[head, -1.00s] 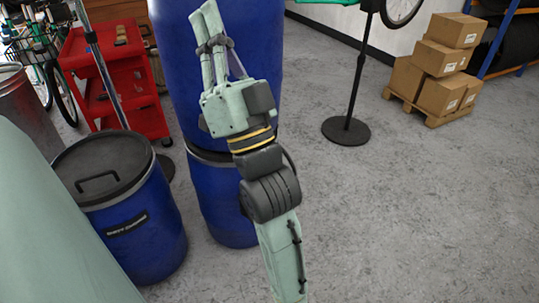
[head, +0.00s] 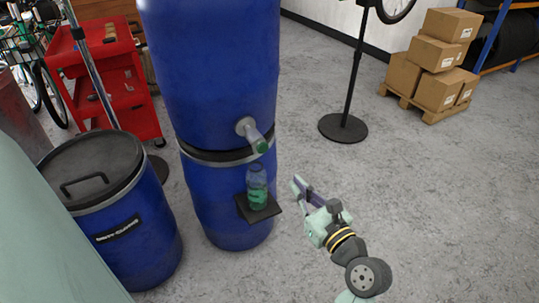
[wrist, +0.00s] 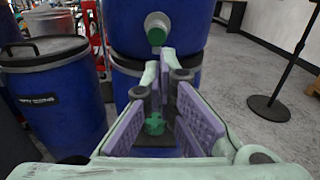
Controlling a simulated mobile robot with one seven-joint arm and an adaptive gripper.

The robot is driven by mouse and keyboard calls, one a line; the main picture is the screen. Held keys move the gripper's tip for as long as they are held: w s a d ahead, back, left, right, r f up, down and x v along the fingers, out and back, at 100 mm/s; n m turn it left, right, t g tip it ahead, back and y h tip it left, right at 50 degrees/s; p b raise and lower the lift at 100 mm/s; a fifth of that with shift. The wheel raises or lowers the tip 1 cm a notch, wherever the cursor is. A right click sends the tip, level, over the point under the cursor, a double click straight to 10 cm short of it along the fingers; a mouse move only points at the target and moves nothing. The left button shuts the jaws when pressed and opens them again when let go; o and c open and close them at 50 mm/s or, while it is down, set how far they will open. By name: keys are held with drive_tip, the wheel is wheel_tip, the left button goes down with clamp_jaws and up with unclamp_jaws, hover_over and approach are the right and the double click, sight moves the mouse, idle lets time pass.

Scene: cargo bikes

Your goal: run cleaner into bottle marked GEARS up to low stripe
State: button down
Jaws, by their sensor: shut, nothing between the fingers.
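A small clear bottle (head: 257,187) with green in its lower part stands upright on a small black shelf (head: 269,211) on the lower blue barrel. I cannot read a mark or make out a stripe on it. Above it, a grey tap (head: 252,132) with a green end sticks out of the upper blue barrel; it also shows in the wrist view (wrist: 157,28). I cannot see any flow. My gripper (head: 298,187) is shut and empty, right of the bottle and apart from it. In the wrist view, my fingers (wrist: 159,68) partly hide a green part low in front of the barrel.
A blue drum (head: 128,232) with a black lid and a label stands at the left. A red tool cart (head: 105,78) is behind it. A stand with a round black base (head: 343,128) and boxes on a pallet (head: 437,75) are at the back right. The floor at right is clear.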

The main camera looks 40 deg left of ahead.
sight(265, 148)
drive_tip(key=shift+d+f, duration=0.1)
drive_tip(key=shift+f, duration=0.1)
drive_tip(key=p+x, duration=0.2)
drive_tip(key=x, duration=1.2)
